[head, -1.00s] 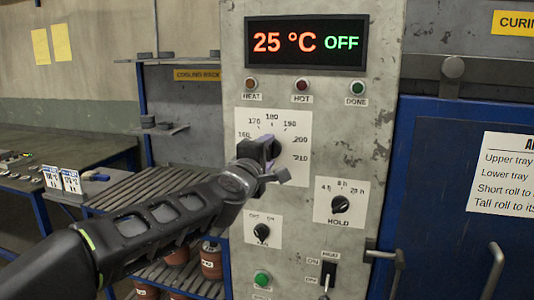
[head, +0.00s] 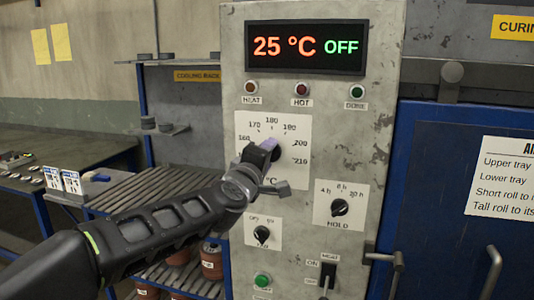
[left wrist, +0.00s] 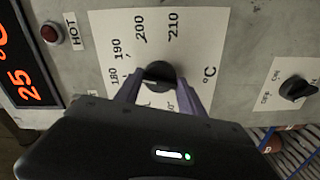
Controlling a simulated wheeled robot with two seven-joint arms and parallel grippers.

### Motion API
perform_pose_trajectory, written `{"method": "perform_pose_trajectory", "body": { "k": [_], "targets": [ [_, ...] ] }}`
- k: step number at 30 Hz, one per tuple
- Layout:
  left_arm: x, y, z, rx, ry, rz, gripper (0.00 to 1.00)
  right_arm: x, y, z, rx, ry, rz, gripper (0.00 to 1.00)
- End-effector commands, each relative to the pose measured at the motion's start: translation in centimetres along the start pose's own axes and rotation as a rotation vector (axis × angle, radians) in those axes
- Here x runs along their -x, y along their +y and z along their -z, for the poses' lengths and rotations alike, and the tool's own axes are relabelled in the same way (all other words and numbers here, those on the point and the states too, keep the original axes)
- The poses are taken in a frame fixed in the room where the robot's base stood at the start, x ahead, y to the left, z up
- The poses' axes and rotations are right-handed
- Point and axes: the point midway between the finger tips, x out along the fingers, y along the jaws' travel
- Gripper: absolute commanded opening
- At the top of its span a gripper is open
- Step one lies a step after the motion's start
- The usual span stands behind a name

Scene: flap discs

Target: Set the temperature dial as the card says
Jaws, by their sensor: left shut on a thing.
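The temperature dial is a dark knob on a white scale plate (head: 300,122) marked from 160 to 210 °C. In the left wrist view the dial (left wrist: 160,72) sits between the two purple fingers of my left gripper (left wrist: 160,88), which is shut on it. In the head view my left gripper (head: 270,148) covers most of the dial, so its pointer setting cannot be read. The display (head: 306,47) reads 25 °C OFF.
The hold dial (head: 340,207), fan dial (head: 262,234), green button (head: 262,280) and heat switch (head: 328,274) lie close by on the panel. A door handle (head: 385,255) juts out at right. A slatted cooling rack (head: 150,186) stands at left.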

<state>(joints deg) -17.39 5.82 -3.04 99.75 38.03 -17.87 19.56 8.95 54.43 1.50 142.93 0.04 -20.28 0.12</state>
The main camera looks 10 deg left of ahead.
Motion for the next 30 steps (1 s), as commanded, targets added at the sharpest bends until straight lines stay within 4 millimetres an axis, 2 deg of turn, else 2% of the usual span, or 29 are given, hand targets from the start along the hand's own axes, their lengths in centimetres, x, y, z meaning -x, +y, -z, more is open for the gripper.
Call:
{"method": "perform_pose_trajectory", "body": {
  "k": [9,15,30],
  "targets": [
    [0.0,0.0,0.0,-0.229,-0.002,0.003,0.06,1.3,-0.4,-0.1,-0.003,-0.003,-0.004,0.36],
    [0.0,-0.1,0.0,-0.323,-0.001,0.003,0.06,1.6,-0.5,-0.2,-0.004,-0.005,-0.006,0.36],
    [0.0,-0.2,-0.1,-0.362,-0.002,0.002,0.06,1.7,-0.5,-0.2,-0.005,-0.006,-0.007,0.36]
  ]
}}
